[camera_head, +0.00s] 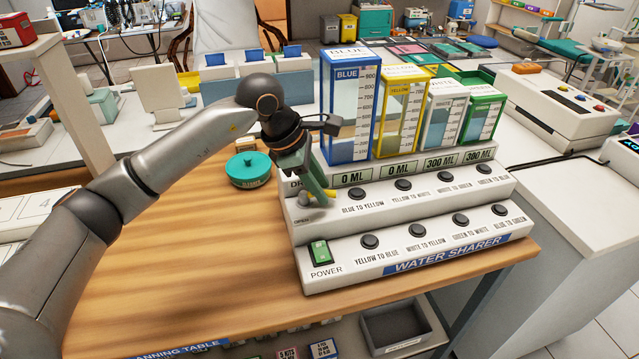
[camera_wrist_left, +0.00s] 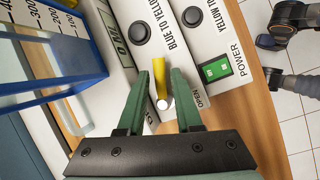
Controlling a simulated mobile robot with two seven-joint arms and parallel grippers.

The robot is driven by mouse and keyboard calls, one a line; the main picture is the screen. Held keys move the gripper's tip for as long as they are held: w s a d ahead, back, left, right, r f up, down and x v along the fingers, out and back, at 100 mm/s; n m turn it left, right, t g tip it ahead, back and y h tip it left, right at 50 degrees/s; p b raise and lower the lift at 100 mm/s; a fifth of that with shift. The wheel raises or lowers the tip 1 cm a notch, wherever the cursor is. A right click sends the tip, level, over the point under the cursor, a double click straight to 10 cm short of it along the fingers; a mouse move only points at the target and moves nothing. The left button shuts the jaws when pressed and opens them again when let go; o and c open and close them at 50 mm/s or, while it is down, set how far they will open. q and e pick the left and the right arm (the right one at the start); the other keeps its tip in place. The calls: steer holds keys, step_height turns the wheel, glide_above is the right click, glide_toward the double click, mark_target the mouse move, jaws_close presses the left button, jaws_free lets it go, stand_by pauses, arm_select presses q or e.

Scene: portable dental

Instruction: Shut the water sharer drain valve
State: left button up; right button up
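The water sharer (camera_head: 400,262) stands on the wooden table. Its drain valve has a yellow lever (camera_head: 330,194) at the left end of the upper step, near the "OPEN" label. In the left wrist view the lever (camera_wrist_left: 159,80) has a white end and stands between the two green fingers. My left gripper (camera_head: 318,185) is open around it, with the fingers apart; the right finger is closer to the lever. I cannot tell whether either finger touches it. The gripper partly hides the valve and the "DR…" label in the head view. My right gripper is not clearly in view.
A green power switch (camera_head: 320,252) and several black buttons (camera_head: 370,242) are close to the valve. Blue, yellow, white and green tanks (camera_head: 350,105) rise behind. A round teal container (camera_head: 248,169) sits left of the sharer. The table's front left is clear.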

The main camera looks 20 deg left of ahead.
arm_select(q)
jaws_close()
arm_select(e)
steer(key=shift+f, duration=0.1)
arm_select(q)
steer(key=shift+w+a+n+t+y+b, duration=0.1)
steer(key=shift+w+n+t+y+b, duration=0.1)
steer(key=shift+n, duration=0.25)
steer(key=shift+w+n+t+y+b, duration=0.1)
steer(key=shift+n+b, duration=0.1)
steer(key=shift+n, duration=0.25)
steer(key=shift+w+n, duration=0.15)
steer(key=shift+n, duration=0.55)
steer(key=shift+n+y+b, duration=0.3)
steer(key=shift+w+a+t, duration=0.1)
steer(key=shift+t, duration=0.2)
arm_select(e)
steer(key=shift+w+a, duration=0.35)
steer(key=shift+a, duration=0.05)
arm_select(q)
steer(key=shift+o, duration=1.5)
jaws_free()
arm_select(e)
steer(key=shift+s+f, duration=0.2)
steer(key=shift+f, duration=0.05)
